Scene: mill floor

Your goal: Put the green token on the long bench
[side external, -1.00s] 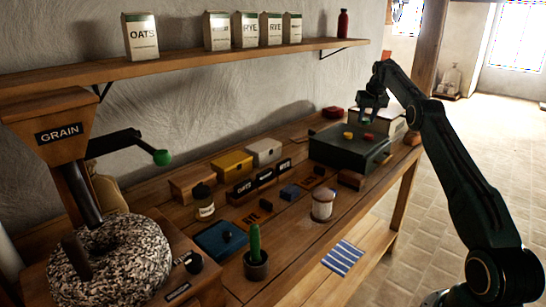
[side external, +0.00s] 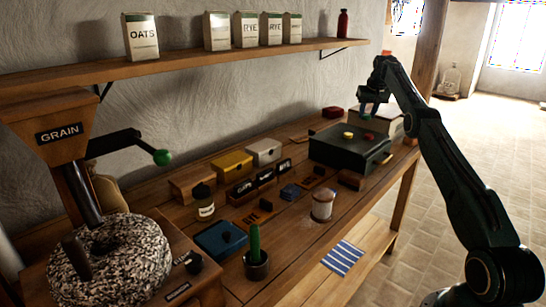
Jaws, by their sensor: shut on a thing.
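My gripper (side external: 369,108) is shut on the green token (side external: 367,115), which is small and only partly seen between the fingers. They are in the air above the dark green case (side external: 345,153) at the far end of the long bench (side external: 285,238). A yellow token (side external: 348,135) and a red token (side external: 368,137) lie on top of the case.
A shelf (side external: 200,64) runs above.

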